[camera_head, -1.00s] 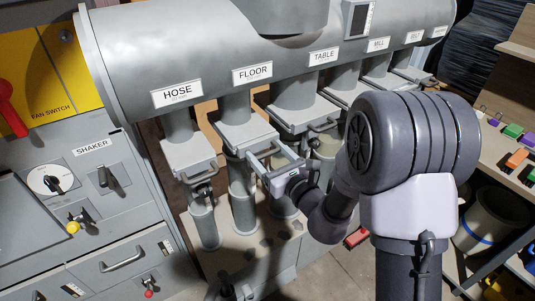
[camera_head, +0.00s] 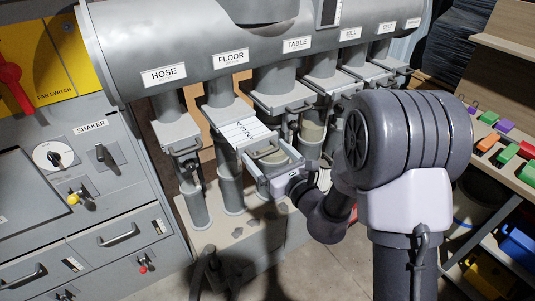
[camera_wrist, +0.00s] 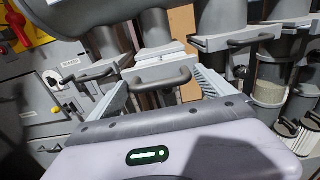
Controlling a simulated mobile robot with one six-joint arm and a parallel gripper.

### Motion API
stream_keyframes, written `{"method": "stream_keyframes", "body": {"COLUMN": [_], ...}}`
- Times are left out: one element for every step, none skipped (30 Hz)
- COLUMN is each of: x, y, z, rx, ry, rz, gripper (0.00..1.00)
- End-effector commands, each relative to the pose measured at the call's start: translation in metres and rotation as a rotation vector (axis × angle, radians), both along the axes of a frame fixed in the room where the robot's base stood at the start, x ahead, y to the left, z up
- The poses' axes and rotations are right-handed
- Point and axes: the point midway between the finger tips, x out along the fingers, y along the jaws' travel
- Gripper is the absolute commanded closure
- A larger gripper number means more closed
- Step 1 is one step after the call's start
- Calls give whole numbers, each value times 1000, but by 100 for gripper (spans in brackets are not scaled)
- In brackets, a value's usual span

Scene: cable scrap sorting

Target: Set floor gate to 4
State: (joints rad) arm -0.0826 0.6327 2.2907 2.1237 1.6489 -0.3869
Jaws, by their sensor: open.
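The FLOOR label (camera_head: 230,58) marks the second pipe from the left. Under it, the floor gate's slide (camera_head: 240,131) sticks out toward me, showing a white scale with dark lines and small figures I cannot read surely. Its grey bar handle (camera_head: 265,151) is at the slide's front end and also shows in the wrist view (camera_wrist: 160,80). My gripper (camera_head: 270,165) is open just in front of the slide. In the wrist view its two fingers (camera_wrist: 160,90) stand either side of the handle; I cannot tell whether they touch it.
The HOSE gate (camera_head: 176,134) is to the left and the TABLE gate (camera_head: 283,96) close on the right, both with protruding handles. More gates continue right. A grey cabinet with the SHAKER panel (camera_head: 100,160) stands at left. A shelf of coloured pieces (camera_head: 505,140) is at right.

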Motion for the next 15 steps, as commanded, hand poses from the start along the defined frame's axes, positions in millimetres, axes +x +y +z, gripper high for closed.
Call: {"method": "stream_keyframes", "body": {"x": [0,0,0,0,0,-2,-4,-7,-12,-18,-24,-33,-41,-49,-60], "y": [0,0,0,0,0,-1,-3,-5,-9,-13,-17,-25,-30,-35,-43], "z": [0,0,1,1,1,1,1,1,1,1,2,2,1,1,1], "rx": [1,1,1,1,1,1,1,0,0,1,2,2,1,2,2], "ry": [-1,-1,-1,-1,-1,-1,-1,0,0,1,1,1,2,3,3], "rz": [0,0,0,0,0,0,0,0,-2,-2,-3,-4,-4,-5,-6], "gripper": [6,6,6,6,6,6,6,6,6,6,6,6,6,6,6]}}
